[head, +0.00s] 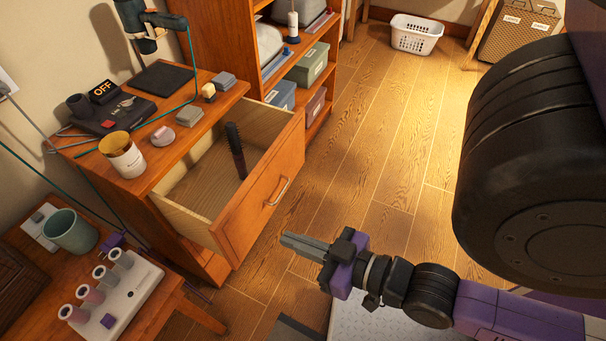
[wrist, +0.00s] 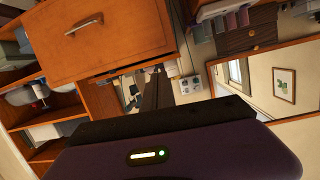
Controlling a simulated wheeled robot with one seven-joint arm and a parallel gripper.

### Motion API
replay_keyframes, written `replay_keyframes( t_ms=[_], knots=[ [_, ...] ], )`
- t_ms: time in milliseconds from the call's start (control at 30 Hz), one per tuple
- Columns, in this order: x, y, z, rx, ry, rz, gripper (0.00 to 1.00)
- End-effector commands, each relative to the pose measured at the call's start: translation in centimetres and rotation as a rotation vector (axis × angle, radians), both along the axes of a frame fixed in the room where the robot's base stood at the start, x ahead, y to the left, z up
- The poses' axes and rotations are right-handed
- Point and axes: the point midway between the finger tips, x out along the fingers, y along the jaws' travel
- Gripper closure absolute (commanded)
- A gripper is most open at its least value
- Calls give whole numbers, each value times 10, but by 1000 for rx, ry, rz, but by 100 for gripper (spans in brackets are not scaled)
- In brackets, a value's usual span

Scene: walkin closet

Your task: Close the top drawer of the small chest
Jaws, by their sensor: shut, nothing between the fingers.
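The small chest (head: 201,262) stands at the left in the head view, made of orange-brown wood. Its top drawer (head: 262,200) is pulled well out, with a metal handle (head: 278,191) on its front. A dark brush (head: 235,150) is inside the drawer. My gripper (head: 284,239) is shut and empty, in front of the drawer front and apart from it, to the lower right of the handle. In the wrist view the drawer front (wrist: 105,50) with its handle (wrist: 84,24) is at upper left, and the dark shut fingers (wrist: 155,92) point past its edge.
A cup (head: 122,155), a dark device (head: 108,108) and small blocks sit on the chest top. A shelf unit (head: 262,48) stands behind. A side table (head: 145,308) with a white rack is at lower left. Wooden floor (head: 365,165) right of the drawer is clear up to a white basket (head: 415,36).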

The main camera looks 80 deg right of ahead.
Motion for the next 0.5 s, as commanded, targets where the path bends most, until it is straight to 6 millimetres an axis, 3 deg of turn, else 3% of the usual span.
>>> replay_keyframes(
  t_ms=[267,367,500],
  knots=[
    [6,-73,-62,98,2,-233,100],
    [2,-111,-94,172,-1,-348,100],
    [-13,-179,-153,349,-23,-544,100]
  ],
)
